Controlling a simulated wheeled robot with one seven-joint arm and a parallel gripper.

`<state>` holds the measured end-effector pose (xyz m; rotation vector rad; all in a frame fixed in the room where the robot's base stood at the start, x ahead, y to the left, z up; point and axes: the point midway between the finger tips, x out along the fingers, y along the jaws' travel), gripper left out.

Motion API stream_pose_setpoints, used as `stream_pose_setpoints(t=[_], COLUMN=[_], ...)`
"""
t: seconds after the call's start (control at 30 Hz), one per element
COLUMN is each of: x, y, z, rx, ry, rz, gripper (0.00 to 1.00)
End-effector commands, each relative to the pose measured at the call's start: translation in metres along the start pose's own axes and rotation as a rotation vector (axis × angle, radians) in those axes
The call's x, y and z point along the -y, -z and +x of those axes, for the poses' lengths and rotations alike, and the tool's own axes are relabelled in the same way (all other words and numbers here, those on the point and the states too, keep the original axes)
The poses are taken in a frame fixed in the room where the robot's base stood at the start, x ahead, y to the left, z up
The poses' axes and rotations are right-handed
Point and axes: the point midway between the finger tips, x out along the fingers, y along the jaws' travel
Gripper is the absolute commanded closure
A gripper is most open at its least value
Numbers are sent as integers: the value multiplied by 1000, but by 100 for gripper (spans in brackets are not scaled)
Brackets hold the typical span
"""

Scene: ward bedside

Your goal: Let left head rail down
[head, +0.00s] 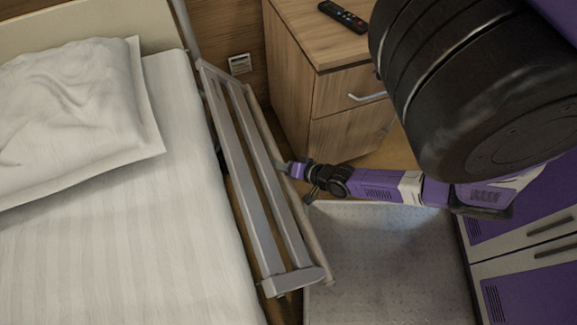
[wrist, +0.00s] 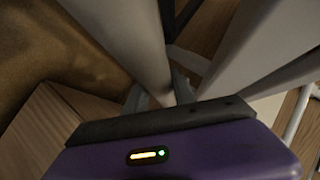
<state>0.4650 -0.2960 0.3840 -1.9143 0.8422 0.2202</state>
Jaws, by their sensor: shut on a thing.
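The head rail (head: 240,180) is a long frame of grey and beige bars beside the mattress, on its right side in the head view. Its bars lie side by side with a dark gap to the mattress. My gripper (head: 284,168) reaches in from the right and is shut on the rail's outer bar, near mid-length. In the wrist view, pale rail bars (wrist: 125,45) run close in front of my gripper (wrist: 178,92). The exact contact between jaws and bar is partly hidden there. No separate release catch can be made out.
The bed's mattress (head: 120,250) and pillow (head: 75,110) are at left. A wooden bedside cabinet (head: 295,75) with a remote (head: 342,16) stands behind my arm. Purple-and-grey cabinet fronts (head: 535,270) are at lower right.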

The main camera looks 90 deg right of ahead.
Motion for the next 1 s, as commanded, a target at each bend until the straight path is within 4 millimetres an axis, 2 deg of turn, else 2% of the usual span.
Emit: stream_pose_setpoints(t=[0.03, 0.37, 0.8, 1.0], x=[-12, 1, 36, 50], y=[-11, -46, -84, -92], z=[10, 45, 82, 91], rx=[4, 4, 5, 3], ry=[18, 182, 389, 394], rz=[19, 186, 396, 402], gripper=[100, 100, 100, 100])
